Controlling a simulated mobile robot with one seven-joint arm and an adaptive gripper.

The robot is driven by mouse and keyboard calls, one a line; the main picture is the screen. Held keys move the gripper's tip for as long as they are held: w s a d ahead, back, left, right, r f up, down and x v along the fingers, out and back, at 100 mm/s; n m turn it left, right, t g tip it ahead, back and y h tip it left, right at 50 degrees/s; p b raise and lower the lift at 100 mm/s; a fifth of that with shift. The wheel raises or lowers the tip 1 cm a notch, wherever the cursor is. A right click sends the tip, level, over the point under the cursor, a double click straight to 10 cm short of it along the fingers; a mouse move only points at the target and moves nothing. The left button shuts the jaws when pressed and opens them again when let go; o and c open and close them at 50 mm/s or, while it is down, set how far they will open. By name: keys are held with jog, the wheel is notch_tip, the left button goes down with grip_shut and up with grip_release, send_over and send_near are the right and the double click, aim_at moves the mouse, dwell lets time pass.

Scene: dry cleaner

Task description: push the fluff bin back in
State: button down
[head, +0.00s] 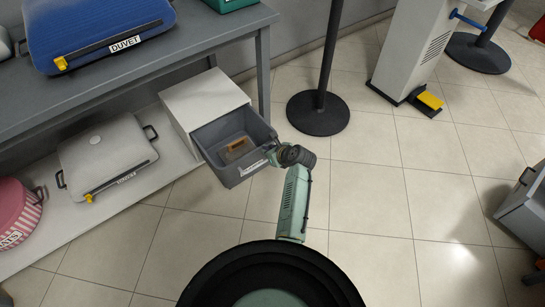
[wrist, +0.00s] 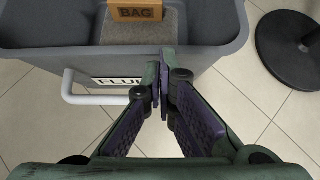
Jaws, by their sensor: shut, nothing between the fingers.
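The fluff bin (head: 240,174) is a grey open-topped drawer standing out from a white cabinet (head: 203,97) under the table's end. In the wrist view, the bin (wrist: 214,54) fills the top left, with a white bar handle (wrist: 68,88) and a label reading "FLU", its rest hidden by my fingers. In the head view, my gripper (head: 272,156) is at the bin's front right.
A black post base (head: 318,115) stands on the floor right of the bin. A white lower shelf holds a grey case (head: 107,152) left of the cabinet. The grey table (head: 190,40) overhangs the cabinet's back. The tiled floor before the bin is clear.

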jog(key=w+a+b, duration=0.5)
jog(key=w+a, duration=0.6)
jog(key=w, duration=0.4)
